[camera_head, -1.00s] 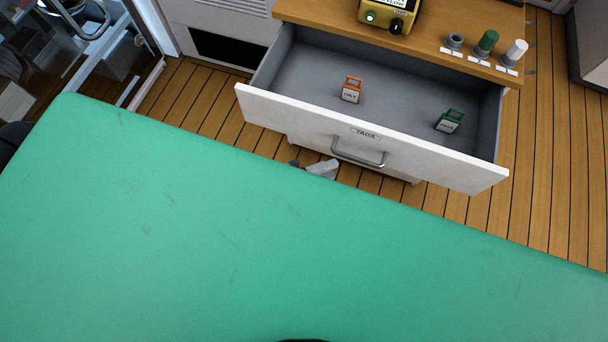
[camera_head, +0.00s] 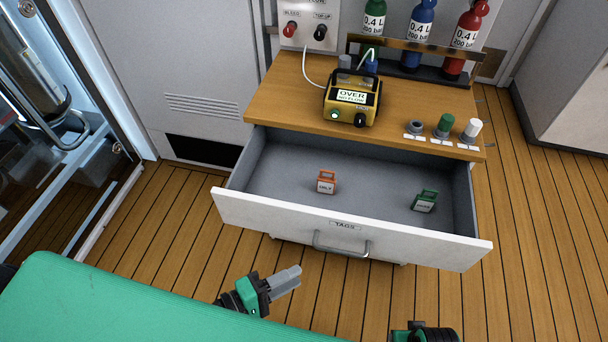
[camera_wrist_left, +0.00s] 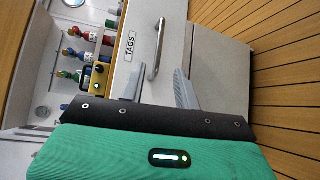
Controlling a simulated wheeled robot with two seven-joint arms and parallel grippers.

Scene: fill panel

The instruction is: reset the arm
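My left gripper (camera_head: 287,279) is low in the head view, in front of the open drawer, its grey fingers pointing right. In the left wrist view its two fingers (camera_wrist_left: 160,88) stand apart with nothing between them. The white drawer front labelled TAGS, with its metal handle (camera_wrist_left: 156,48), shows beyond them. My right arm's end (camera_head: 425,332) shows only at the bottom edge of the head view; its fingers cannot be made out.
The drawer (camera_head: 350,228) is pulled out and holds an orange tag (camera_head: 326,183) and a green tag (camera_head: 425,201). A yellow meter (camera_head: 352,98) reading OVER stands on the wooden top (camera_head: 290,100). Behind are green, blue (camera_head: 419,35) and red bottles. Wooden floor is clear at right.

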